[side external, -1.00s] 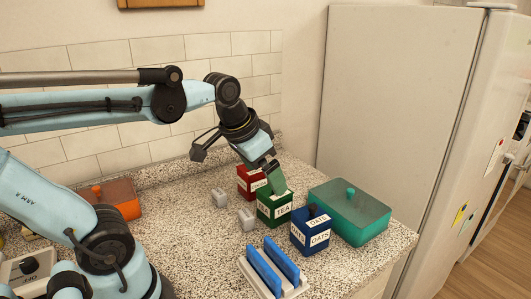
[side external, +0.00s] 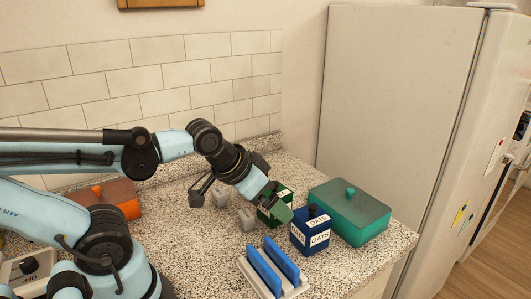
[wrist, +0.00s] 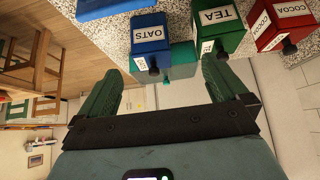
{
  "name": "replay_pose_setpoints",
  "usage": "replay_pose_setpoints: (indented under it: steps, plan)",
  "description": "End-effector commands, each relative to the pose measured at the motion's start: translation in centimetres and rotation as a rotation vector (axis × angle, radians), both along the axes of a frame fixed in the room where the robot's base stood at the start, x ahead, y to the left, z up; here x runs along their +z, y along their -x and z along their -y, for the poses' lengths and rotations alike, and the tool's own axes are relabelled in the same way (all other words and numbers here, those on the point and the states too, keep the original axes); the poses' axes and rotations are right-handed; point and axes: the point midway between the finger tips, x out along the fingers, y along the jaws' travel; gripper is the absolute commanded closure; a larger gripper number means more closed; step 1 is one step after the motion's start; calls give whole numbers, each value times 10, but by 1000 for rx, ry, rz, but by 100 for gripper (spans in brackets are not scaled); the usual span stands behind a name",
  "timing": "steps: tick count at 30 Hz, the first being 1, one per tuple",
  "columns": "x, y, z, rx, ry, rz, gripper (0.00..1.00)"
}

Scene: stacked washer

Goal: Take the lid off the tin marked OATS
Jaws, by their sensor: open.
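The blue tin marked OATS (side external: 311,238) stands upright on the counter, with a dark knob (side external: 312,211) on its closed lid. In the wrist view the OATS tin (wrist: 151,36) appears upside down at the top, its knob (wrist: 154,68) pointing down between the fingers. My gripper (side external: 281,207) is open and empty, left of the OATS tin and in front of the green TEA tin (side external: 287,189). Its green fingers (wrist: 161,67) stand apart in the wrist view. No contact with the knob is visible.
The TEA tin (wrist: 218,28) and red COCOA tin (wrist: 278,24) stand beside OATS in the wrist view. A teal box (side external: 365,213) stands right of OATS. A rack with blue panels (side external: 272,268) is in front. Two small grey blocks (side external: 247,217) sit to the left.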

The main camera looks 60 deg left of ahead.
Motion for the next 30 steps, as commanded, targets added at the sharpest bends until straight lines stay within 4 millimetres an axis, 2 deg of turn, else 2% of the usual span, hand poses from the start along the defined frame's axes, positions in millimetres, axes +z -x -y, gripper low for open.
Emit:
replay_pose_setpoints:
  steps: [8, 15, 18, 26, 30]
  plan:
    - [0, 0, 0, 0, 0, 0, 0]
    - [0, 0, 0, 0, 0, 0, 37]
    - [0, 0, 0, 0, 0, 0, 48]
    - [1, -1, 0, -4, -2, -3, 48]
    - [11, -8, -2, -65, -23, -44, 48]
